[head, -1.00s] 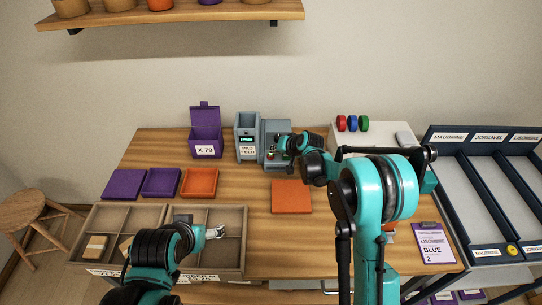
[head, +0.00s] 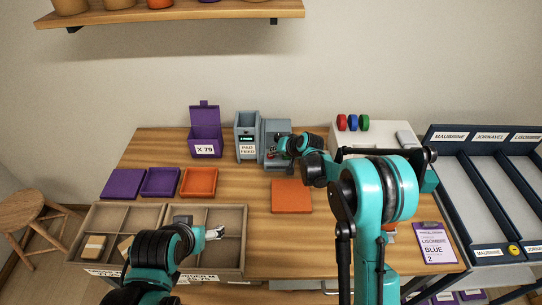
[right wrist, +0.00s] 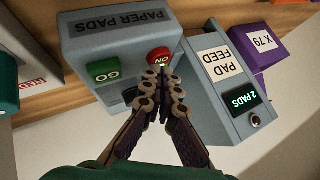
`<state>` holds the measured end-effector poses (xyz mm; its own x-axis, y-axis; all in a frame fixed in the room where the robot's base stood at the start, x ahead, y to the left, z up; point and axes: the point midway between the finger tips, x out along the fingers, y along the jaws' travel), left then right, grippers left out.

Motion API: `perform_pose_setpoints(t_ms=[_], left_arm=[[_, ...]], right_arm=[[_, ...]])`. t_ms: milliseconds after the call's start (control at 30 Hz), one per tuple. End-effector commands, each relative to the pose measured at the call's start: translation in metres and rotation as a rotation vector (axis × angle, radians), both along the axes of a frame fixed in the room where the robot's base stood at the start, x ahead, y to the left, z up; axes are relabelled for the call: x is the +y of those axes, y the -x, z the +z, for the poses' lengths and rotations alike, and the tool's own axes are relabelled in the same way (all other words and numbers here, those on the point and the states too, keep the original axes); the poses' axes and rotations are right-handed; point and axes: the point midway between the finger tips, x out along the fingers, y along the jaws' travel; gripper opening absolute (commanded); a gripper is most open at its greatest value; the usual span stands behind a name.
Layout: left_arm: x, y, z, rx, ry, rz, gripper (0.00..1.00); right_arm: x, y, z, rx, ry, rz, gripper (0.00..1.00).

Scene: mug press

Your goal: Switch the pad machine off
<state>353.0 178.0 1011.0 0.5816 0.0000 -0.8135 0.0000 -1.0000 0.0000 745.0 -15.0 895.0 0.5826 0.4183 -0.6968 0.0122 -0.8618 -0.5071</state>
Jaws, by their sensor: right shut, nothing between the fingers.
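The pad machine (head: 272,131) is a grey unit on the table, labelled PAPER PADS (right wrist: 140,22) in the right wrist view. Its front has a green GO button (right wrist: 103,70) and a red round button (right wrist: 159,57) marked ON. Beside it the PAD FEED hopper (head: 246,125) has a display (right wrist: 232,100) reading 2 PADS. My right gripper (right wrist: 163,75) is shut and empty, its fingertips at the edge of the red button; I cannot tell whether they touch it. My left gripper (head: 215,233) is over the divided tray (head: 233,257); its finger opening is unclear.
A purple box (head: 205,140) labelled X 79 stands left of the machine. An orange pad (head: 291,197) lies in front. Purple and orange trays (head: 199,183) lie at left. A white box (head: 375,135) with coloured buttons stands at right, near a dark rack (head: 480,190).

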Motion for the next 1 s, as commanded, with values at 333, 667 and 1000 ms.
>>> perform_pose_setpoints(t_ms=[333,667,1000], left_arm=[[0.0,0.0,-0.002,0.0,0.0,0.0,0.77],[0.0,0.0,-0.004,0.0,0.0,0.0,0.77],[0.0,0.0,0.004,0.0,0.0,0.0,0.77]], right_arm=[[0.0,0.0,-0.002,0.0,0.0,0.0,0.0],[0.0,0.0,-0.004,0.0,0.0,0.0,0.0],[0.0,0.0,0.01,0.0,0.0,0.0,0.0]])
